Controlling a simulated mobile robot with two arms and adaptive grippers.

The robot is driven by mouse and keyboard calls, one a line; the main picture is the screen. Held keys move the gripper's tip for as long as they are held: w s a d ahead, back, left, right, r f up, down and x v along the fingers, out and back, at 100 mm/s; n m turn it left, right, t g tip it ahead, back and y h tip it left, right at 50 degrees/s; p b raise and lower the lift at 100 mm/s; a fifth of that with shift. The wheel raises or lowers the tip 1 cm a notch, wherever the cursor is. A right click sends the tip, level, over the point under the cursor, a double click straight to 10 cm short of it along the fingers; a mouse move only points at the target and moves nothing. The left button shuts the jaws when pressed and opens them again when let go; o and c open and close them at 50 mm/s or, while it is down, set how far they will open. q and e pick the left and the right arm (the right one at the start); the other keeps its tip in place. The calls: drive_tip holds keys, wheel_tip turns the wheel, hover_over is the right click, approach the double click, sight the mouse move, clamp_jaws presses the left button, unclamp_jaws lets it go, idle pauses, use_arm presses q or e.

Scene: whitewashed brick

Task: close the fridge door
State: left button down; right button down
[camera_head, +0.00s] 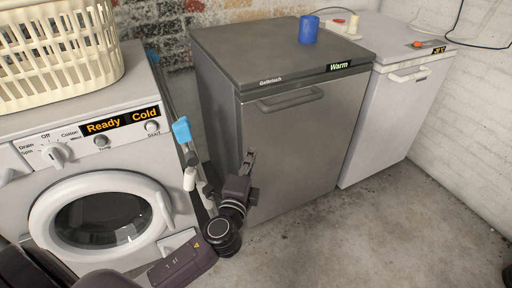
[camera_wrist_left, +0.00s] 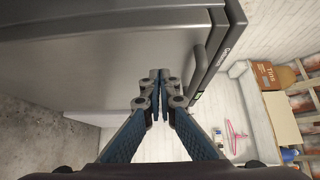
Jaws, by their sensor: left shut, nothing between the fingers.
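The grey fridge (camera_head: 213,107) stands in the middle of the head view. Its front door (camera_head: 300,140) has a bar handle near the top, and a display above reads "Warm". The door lies close to the body; I cannot tell whether a thin gap is left. My left gripper (camera_head: 249,158) is shut and empty in front of the door's left part, below the handle. In the left wrist view the door (camera_wrist_left: 110,70) and handle fill the upper left, with the shut fingertips (camera_wrist_left: 159,78) in front of the door; contact cannot be told. My right gripper is out of view.
A washing machine (camera_head: 25,190) with a cream basket (camera_head: 60,50) on top stands left. Cleaning tools with a blue part (camera_head: 182,130) stand between it and the fridge. A blue cup (camera_head: 308,30) sits on the fridge. A white appliance (camera_head: 385,120) stands right. The front floor is clear.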

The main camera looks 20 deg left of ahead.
use_arm(q)
drive_tip(key=v, duration=0.4)
drive_tip(key=shift+a, duration=0.2)
